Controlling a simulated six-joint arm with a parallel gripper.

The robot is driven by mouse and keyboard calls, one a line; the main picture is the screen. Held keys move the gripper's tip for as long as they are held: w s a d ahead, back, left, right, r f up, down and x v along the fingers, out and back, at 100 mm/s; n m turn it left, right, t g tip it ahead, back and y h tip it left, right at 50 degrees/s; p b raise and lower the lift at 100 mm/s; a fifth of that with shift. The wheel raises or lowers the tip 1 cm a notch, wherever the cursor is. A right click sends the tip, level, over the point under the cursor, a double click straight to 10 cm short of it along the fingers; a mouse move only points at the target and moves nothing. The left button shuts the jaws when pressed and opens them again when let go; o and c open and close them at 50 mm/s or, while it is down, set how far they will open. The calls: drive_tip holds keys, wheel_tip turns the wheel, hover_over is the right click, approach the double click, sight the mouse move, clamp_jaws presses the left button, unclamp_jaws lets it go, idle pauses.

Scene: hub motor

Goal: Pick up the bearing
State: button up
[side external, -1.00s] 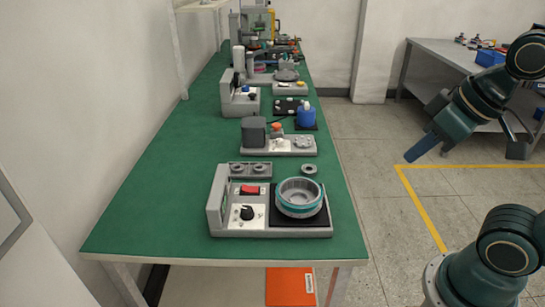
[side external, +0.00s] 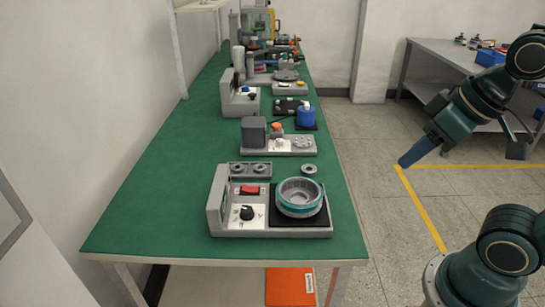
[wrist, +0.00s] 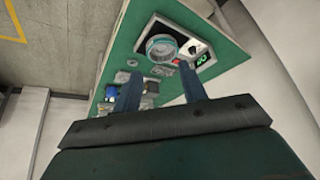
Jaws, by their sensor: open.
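A small grey ring, which looks like the bearing (side external: 309,169), lies flat on the green table behind the motor station. In the wrist view the bearing (wrist: 132,62) is small, just beyond one fingertip in the picture. Two similar rings sit in a grey holder (side external: 249,177) to its left. My gripper (side external: 405,161) is to the right of the table, off its edge and well apart from the bearing. In the wrist view my gripper (wrist: 158,84) shows two blue fingers spread apart with nothing between them.
The grey motor station (side external: 222,229) with a teal-banded round housing (side external: 300,197) stands at the table's front. More stations and a blue bottle (side external: 306,116) stand farther back. The green table (side external: 150,190) is bare on the left and along its right edge.

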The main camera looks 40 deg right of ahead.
drive_tip(key=m+g+h, duration=0.1)
drive_tip(key=m+h, duration=0.1)
drive_tip(key=m, duration=0.3)
hover_over(261, 172)
drive_tip(key=shift+s+d+f, duration=0.1)
drive_tip(key=shift+s+f, duration=0.1)
drive_tip(key=shift+f, duration=6.2)
drive_tip(key=shift+s+f, duration=0.2)
drive_tip(key=shift+f, duration=6.2)
drive_tip(key=shift+n+g, duration=0.3)
drive_tip(key=shift+x, duration=2.6)
